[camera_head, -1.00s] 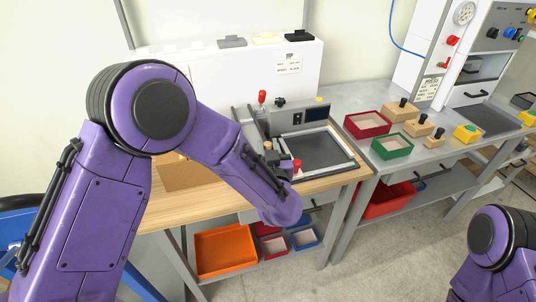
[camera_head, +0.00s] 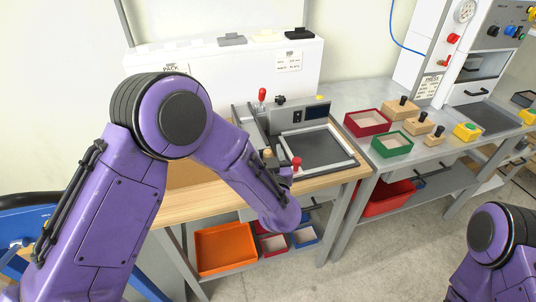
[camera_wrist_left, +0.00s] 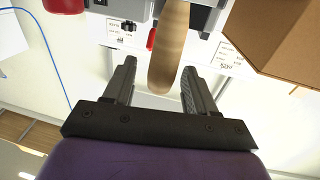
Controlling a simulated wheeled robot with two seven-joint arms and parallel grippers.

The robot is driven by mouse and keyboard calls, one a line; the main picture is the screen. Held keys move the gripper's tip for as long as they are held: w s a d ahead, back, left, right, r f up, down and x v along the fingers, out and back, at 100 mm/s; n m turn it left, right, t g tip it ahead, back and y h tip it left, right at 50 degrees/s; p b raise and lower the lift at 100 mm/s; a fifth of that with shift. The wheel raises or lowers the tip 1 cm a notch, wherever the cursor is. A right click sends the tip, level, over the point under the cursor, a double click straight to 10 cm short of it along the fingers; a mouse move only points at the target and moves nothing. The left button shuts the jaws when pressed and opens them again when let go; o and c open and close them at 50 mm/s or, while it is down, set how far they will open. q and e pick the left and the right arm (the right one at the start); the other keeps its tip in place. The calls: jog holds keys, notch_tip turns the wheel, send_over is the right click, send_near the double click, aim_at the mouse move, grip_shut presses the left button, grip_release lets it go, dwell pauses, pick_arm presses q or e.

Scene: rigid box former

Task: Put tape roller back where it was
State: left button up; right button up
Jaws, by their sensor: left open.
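A light wooden handle (camera_wrist_left: 168,50), which appears to belong to the tape roller, stands between the two fingers of my left gripper (camera_wrist_left: 158,66) in the left wrist view. The fingers are open, with a gap beside the handle. In the head view the wooden top (camera_head: 267,153) shows just past my forearm, at the near-left side of the grey forming machine (camera_head: 312,147). My forearm hides most of the left gripper and the roller's lower part there. My right gripper is out of view; only part of that arm shows at lower right.
Red-knobbed levers (camera_head: 262,95) stand on the machine. A brown cardboard piece (camera_head: 188,174) lies behind my left arm. A red tray (camera_head: 367,123) and a green tray (camera_head: 391,145) sit on the grey bench. An orange bin (camera_head: 225,248) is on the shelf below.

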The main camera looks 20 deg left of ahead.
pick_arm(q)
jog(key=b+v, duration=0.2)
jog(key=v, duration=1)
jog(key=shift+b, duration=0.3)
jog(key=s+a+f+g+h, duration=0.1)
jog(key=s+a+f+g, duration=0.25)
jog(key=f, duration=0.55)
jog(key=s+a+f+g+h, duration=0.2)
jog(key=s+a+f, duration=0.3)
jog(key=f, duration=0.3)
jog(key=s+a+f+g+h, duration=0.1)
jog(key=s+a+f+g, duration=0.3)
jog(key=f, duration=0.5)
jog(key=s+a+f+n+g, duration=0.1)
jog(key=s+a+f+g, duration=0.1)
jog(key=s, duration=0.4)
jog(key=s+a+f+g, duration=0.1)
jog(key=s+a+f, duration=0.3)
jog(key=s, duration=0.3)
jog(key=shift+s+n+g, duration=0.2)
jog(key=shift+n+g, duration=0.15)
jog(key=shift+n, duration=0.05)
jog(key=shift+f, duration=0.1)
